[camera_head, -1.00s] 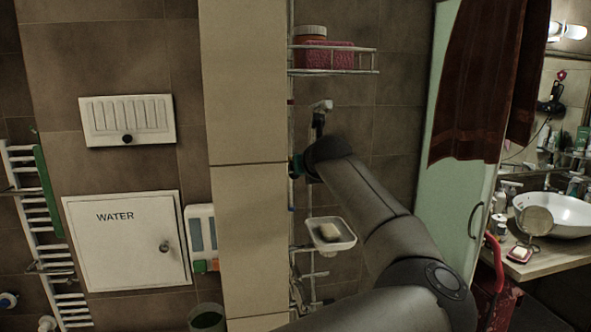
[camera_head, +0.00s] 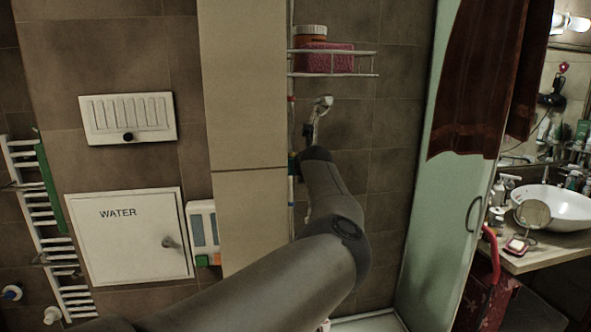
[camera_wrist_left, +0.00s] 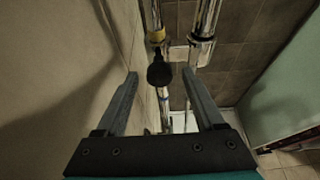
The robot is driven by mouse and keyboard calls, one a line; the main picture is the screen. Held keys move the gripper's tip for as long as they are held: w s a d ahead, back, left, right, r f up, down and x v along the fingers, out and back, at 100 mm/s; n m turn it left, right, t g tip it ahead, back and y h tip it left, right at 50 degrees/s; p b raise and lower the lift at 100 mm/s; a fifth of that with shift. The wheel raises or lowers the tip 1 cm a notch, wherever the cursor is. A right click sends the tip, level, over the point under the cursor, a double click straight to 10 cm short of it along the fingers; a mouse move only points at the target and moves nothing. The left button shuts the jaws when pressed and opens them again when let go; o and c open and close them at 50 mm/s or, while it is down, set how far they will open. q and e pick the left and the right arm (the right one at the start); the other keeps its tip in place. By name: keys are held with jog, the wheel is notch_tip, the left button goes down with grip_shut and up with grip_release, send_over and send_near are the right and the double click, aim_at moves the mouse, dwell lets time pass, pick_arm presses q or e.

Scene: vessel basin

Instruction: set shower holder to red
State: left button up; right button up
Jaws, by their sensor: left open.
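The shower head (camera_head: 322,103) hangs at the upper part of the chrome rail, with a dark blue piece just below it. A small red mark (camera_head: 291,99) shows on the thin rail to its left. In the left wrist view, a dark rounded knob (camera_wrist_left: 160,71), perhaps part of the shower holder, sits on a chrome pipe below a yellow band (camera_wrist_left: 156,35). My left gripper (camera_wrist_left: 162,88) is open, with one finger on each side of the knob; I cannot tell whether they touch it. In the head view my left arm hides the fingers and the rail's lower part.
A wire shelf (camera_head: 330,74) with a jar and pink box is above. The tiled pillar (camera_head: 243,120) stands close left of the rail. A pale green door panel (camera_head: 440,200) is to the right, with a sink (camera_head: 553,208) beyond. A WATER cabinet (camera_head: 130,238) is on the left wall.

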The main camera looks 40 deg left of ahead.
pick_arm(q)
jog(key=shift+w+a+f, duration=0.2)
jog(key=shift+a, duration=0.15)
jog(key=shift+c, duration=0.2)
grip_shut()
dwell(0.4)
dwell(0.8)
